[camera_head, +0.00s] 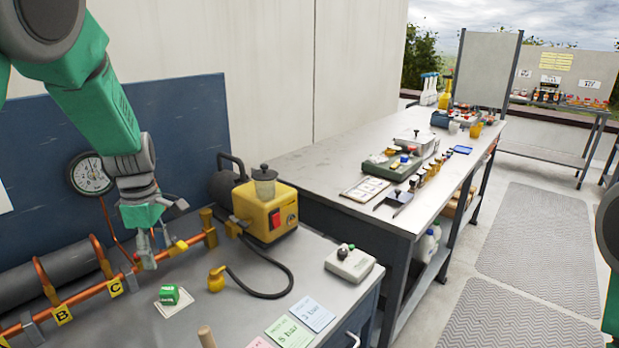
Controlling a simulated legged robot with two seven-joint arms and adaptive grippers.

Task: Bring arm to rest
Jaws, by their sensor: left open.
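My left arm (95,90) comes in from the upper left, green with grey joints. My left gripper (152,252) points down, open, close to the copper pipe (85,298) with its yellow letter tags. Nothing shows between its fingers. Whether the fingertips touch the pipe I cannot tell. Of my right arm, only a dark and green part (611,260) shows at the right edge; its gripper is out of view.
A pressure gauge (90,174) is at left. The long bench (330,160) holds several tools; floor mats lie right.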

